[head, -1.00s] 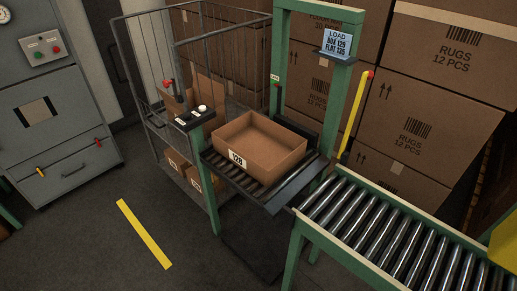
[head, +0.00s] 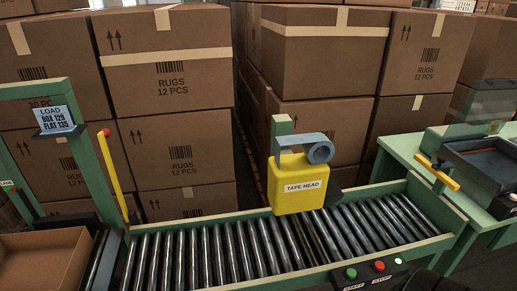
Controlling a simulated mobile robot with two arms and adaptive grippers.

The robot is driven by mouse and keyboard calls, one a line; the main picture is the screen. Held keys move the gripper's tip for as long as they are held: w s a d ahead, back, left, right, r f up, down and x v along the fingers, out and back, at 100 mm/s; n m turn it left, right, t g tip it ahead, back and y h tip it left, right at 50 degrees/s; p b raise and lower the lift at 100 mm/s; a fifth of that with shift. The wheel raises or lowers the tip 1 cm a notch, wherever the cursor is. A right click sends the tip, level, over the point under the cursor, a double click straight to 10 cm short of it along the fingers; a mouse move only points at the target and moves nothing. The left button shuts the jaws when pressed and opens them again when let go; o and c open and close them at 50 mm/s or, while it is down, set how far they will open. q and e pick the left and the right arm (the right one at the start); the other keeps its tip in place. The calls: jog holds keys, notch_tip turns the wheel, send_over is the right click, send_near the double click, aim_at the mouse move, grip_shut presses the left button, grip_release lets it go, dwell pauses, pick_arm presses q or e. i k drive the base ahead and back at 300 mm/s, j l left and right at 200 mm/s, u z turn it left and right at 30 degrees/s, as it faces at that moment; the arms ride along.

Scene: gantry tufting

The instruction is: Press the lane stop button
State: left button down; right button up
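The lane's control box (head: 366,277) is at the bottom edge of the head view, on the near side of the roller conveyor. It carries a red button (head: 379,265) on the right, above a label that seems to read STOP. A green button (head: 351,273) is to its left, above a label that seems to read START. Neither of my grippers can be made out. A dark rounded shape (head: 436,283) is cut off by the bottom edge beside the control box, and I cannot tell what it is.
A yellow tape head (head: 300,184) stands over the roller conveyor (head: 215,247). An open cardboard box (head: 45,258) is at the lower left, beside a green frame with a load sign (head: 54,119). Stacked rug cartons (head: 172,75) fill the back. A green table (head: 405,150) is at the right.

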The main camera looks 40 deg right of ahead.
aim_at(379, 266)
jog(key=z, duration=2.3)
